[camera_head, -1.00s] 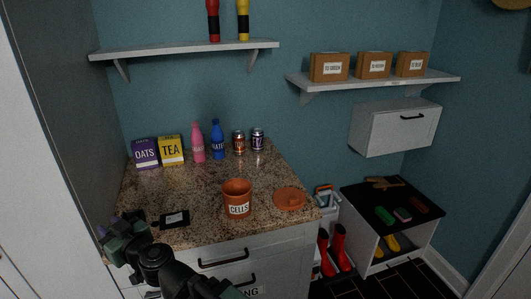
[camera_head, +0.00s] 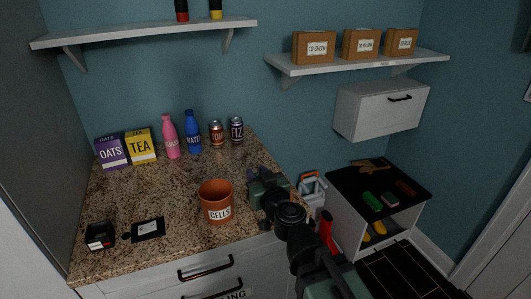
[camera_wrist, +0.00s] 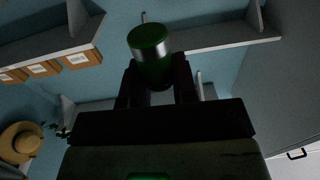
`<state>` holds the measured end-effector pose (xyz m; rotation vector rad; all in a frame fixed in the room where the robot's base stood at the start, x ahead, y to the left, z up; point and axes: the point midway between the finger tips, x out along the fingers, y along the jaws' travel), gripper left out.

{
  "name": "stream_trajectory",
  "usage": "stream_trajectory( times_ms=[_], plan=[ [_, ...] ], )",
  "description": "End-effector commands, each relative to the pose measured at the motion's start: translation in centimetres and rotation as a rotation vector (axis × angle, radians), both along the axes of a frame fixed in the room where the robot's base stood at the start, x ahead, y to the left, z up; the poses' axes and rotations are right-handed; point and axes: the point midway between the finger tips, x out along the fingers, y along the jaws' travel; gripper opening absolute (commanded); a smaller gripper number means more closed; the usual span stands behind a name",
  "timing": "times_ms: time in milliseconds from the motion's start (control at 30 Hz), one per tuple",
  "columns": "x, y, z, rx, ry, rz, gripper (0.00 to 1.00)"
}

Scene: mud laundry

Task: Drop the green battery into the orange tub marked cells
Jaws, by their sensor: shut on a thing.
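The green battery (camera_wrist: 150,52), a green cylinder with a silver band, shows in the wrist view between the fingers of my gripper (camera_wrist: 156,80), which is shut on it. In the head view my gripper (camera_head: 262,182) is over the right part of the counter, right of the orange tub marked CELLS (camera_head: 217,203). The battery cannot be made out there. The tub stands upright with its top open. Its inside bottom is hidden.
On the granite counter (camera_head: 150,195) stand a black device (camera_head: 100,236) and a dark labelled card (camera_head: 149,229). Boxes, bottles and cans line the back, including a pink bottle (camera_head: 171,137). A shelf (camera_head: 150,33) hangs above.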

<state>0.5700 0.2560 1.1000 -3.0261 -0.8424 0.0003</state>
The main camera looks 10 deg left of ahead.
Motion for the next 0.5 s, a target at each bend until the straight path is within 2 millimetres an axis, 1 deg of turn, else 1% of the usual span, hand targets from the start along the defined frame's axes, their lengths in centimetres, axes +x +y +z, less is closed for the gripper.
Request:
stream_trajectory(
  times_ms=[67,133,167,233,300,333,400,500],
  plan=[
    [0.6,0.9,0.1,0.000,0.000,0.034,0.02],
    [1.5,2.5,0.2,0.000,0.000,0.107,0.02],
    [2.0,3.5,0.3,0.000,0.000,0.152,0.02],
    [3.0,6.0,0.5,0.000,0.000,0.280,0.02],
    [3.8,8.3,0.6,0.000,0.000,0.415,0.02],
    [4.0,9.2,0.7,0.000,0.000,0.471,0.02],
    [4.2,10.7,0.8,0.000,0.000,0.579,0.02],
    [4.0,11.6,0.8,0.000,0.000,0.659,0.02]
  ],
)
